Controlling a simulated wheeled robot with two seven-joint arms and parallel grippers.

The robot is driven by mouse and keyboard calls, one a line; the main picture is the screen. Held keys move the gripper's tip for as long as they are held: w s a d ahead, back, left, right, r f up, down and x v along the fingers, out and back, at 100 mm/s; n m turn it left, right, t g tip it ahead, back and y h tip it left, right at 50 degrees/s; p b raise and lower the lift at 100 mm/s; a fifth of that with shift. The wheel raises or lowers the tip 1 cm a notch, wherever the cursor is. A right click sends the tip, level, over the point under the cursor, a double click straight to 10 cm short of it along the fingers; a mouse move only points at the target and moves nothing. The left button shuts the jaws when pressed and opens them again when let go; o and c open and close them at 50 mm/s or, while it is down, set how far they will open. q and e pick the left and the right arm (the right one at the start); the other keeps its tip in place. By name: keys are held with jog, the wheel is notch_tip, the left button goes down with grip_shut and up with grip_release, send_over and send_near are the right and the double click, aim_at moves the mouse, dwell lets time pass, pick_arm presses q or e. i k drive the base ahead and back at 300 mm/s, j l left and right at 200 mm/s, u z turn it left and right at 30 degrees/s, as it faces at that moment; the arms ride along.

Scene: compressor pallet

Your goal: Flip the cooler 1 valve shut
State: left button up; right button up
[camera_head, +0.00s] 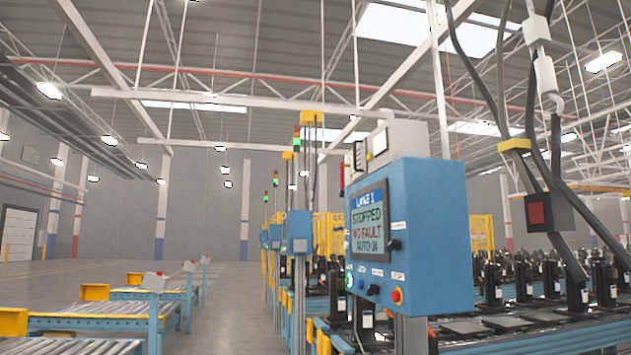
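I cannot make out a cooler 1 valve in the head view. A blue control box (425,238) stands right of centre on a post. Its screen (369,220) reads LANE 1, STOPPED, NO FAULT and what looks like AUTO IN. A black rotary handle (394,245) sits beside the screen. A second black knob (373,290), a red button (397,295) and a lit green button (350,280) sit below it. Neither of my grippers is in view.
Black compressor-like units (492,280) stand in rows on a conveyor at the right. A cabled device with a red square (537,212) hangs above them. Low roller conveyors (75,322) run along the left. Grey floor (232,310) lies open between the conveyor lines.

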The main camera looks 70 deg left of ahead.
aim_at(342, 164)
jog(key=j+u, duration=0.2)
jog(key=u, duration=0.2)
jog(key=i+j+u, duration=0.1)
jog(key=u, duration=0.3)
jog(key=i+j+u, duration=0.15)
jog(key=j+u, duration=0.25)
jog(key=i+j+u, duration=0.3)
jog(key=i+j, duration=0.2)
jog(key=i+j+u, duration=0.3)
jog(key=i, duration=0.3)
jog(key=i+j, duration=0.5)
jog(key=i+j+z, duration=0.2)
jog(key=j, duration=0.4)
jog(key=i+j+z, duration=0.25)
jog(key=j, duration=0.35)
jog(key=j+z, duration=0.2)
jog(key=j, duration=0.45)
jog(key=j+z, duration=0.2)
jog(key=j, duration=0.45)
jog(key=i, duration=0.05)
